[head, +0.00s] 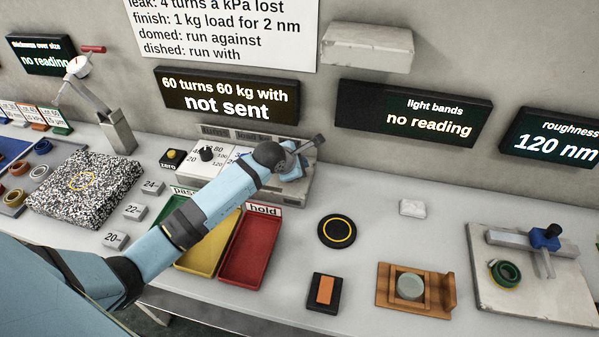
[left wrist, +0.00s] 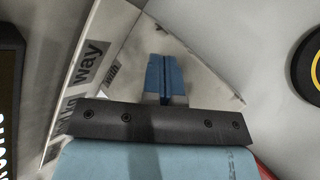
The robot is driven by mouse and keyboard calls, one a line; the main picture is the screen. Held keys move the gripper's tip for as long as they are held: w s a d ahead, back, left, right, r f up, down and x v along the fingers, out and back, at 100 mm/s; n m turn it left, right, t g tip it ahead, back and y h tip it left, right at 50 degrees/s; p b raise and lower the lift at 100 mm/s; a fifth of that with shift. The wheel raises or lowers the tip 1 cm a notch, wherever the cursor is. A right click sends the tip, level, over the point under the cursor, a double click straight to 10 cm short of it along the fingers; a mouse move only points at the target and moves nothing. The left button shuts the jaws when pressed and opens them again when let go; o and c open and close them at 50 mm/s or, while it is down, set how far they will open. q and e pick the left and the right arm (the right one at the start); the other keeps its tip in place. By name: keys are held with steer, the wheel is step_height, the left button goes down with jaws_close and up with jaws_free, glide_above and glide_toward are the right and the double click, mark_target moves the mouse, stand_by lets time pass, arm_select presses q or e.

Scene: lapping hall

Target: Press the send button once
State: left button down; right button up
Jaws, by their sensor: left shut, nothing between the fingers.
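No button marked send is readable in either view. The control panel (head: 308,183) stands at the back of the bench, under a display (head: 228,96) reading "60 turns 60 kg with not sent". My left gripper (head: 291,174) is over the panel's right part, shut and empty, and hides some of it. In the left wrist view the shut blue fingers (left wrist: 166,80) are in front of the pale panel face (left wrist: 205,78), beside labels reading "way" and "with". I cannot tell whether the fingertips touch the panel. My right gripper is not in view.
A zero button (head: 173,157) is left of the panel. Yellow and red trays (head: 249,250) lie in front. A black disc with a yellow ring (head: 337,231), an orange block on a black base (head: 325,290) and a wooden holder (head: 441,291) stand to the right.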

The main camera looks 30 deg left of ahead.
arm_select(q)
steer(key=shift+f+b, duration=0.45)
steer(key=shift+f, duration=0.05)
stand_by(0.7)
steer(key=shift+r, duration=0.1)
steer(key=shift+r+p, duration=0.6)
steer(key=shift+r, duration=0.25)
steer(key=shift+r+p, duration=1.5)
steer(key=shift+r, duration=1.05)
